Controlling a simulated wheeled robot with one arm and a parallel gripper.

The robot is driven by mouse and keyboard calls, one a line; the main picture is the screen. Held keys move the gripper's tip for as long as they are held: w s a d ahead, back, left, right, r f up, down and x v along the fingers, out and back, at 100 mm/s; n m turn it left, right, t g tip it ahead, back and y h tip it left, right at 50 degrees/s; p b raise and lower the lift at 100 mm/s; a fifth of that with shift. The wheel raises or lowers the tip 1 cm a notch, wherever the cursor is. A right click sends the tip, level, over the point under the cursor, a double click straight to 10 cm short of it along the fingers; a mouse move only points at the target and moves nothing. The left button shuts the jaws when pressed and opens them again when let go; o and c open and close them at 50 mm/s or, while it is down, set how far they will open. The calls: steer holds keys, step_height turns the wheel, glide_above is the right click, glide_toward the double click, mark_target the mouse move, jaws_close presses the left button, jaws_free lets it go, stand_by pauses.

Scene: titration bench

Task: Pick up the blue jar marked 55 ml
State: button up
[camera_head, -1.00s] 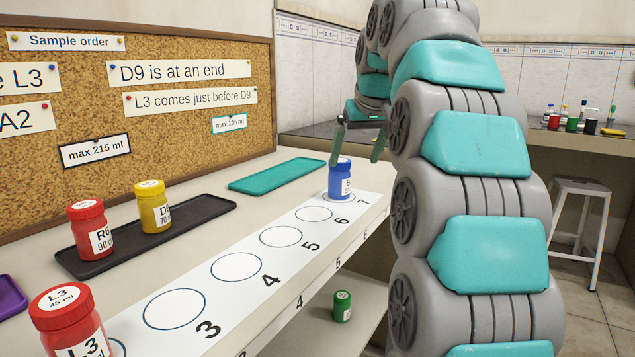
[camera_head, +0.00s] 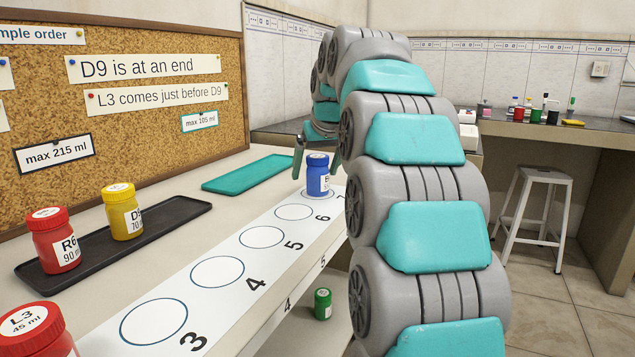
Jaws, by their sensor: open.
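A blue jar (camera_head: 317,179) stands upright on the circle by the number 7, at the far end of the numbered white strip (camera_head: 232,303). Its label is turned to the right and partly shows a B; its volume cannot be read. My gripper (camera_head: 316,166) is open at the jar's upper part, one finger at its left and the other at its right behind. I cannot tell whether either finger touches the jar.
A red R6 jar (camera_head: 55,242) and a yellow D9 jar (camera_head: 122,212) stand on a black tray (camera_head: 180,213). A red L3 jar (camera_head: 35,335) is at front left. The teal tray (camera_head: 245,173) is empty. A green jar (camera_head: 323,304) sits below. Circles 3 to 6 are empty.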

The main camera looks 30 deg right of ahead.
steer(key=shift+w+f, duration=0.25)
steer(key=shift+f, duration=0.2)
steer(key=shift+c, duration=0.2)
steer(key=c, duration=1.4)
steer(key=shift+r, duration=0.2)
steer(key=shift+c, duration=0.2)
